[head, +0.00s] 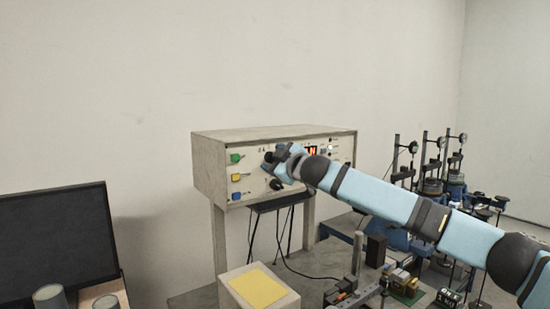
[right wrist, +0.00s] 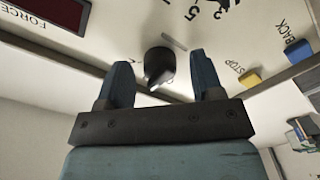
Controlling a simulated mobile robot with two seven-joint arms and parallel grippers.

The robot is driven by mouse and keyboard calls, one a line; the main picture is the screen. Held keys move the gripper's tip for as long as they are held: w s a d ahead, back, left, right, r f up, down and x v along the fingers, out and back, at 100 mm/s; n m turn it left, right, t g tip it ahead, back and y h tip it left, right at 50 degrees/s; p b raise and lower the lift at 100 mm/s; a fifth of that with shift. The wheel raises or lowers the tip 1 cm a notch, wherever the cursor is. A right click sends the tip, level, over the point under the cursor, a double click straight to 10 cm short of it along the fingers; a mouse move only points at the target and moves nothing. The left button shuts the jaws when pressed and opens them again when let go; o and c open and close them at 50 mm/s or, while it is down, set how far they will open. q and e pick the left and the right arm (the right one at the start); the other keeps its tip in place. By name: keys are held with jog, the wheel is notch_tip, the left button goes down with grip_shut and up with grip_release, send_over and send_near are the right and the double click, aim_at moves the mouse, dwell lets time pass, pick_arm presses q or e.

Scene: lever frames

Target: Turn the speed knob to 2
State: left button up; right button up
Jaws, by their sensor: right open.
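A beige control box (head: 205,170) stands on posts against the wall. A dark knob (right wrist: 158,62) with a light pointer mark shows in the right wrist view, between the two fingers of my right gripper (right wrist: 163,78). The gripper is open, with a gap on both sides of the knob. Printed numerals, among them a 3 and a 5, stand near it. In the head view my right gripper (head: 276,166) is at the box front and covers part of it. A black knob (head: 277,184) shows just below the gripper. I cannot read its setting. My left gripper is out of view.
A green button (head: 236,158), a yellow button (head: 236,177) and a blue button (head: 236,196) sit on the box's left side. A lit red display (head: 311,150) is to the right. A dark monitor (head: 55,245) stands at left. Several dial stands (head: 424,160) crowd the right.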

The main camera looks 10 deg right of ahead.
jog(key=shift+w, duration=0.1)
jog(key=c, duration=0.9)
jog(key=m+p, duration=0.2)
jog(key=m, duration=0.3)
jog(key=shift+a+p, duration=0.1)
jog(key=shift+p, duration=0.25)
jog(key=m+p, duration=0.1)
jog(key=m, duration=0.1)
jog(key=shift+m, duration=0.9)
jog(key=o, duration=0.9)
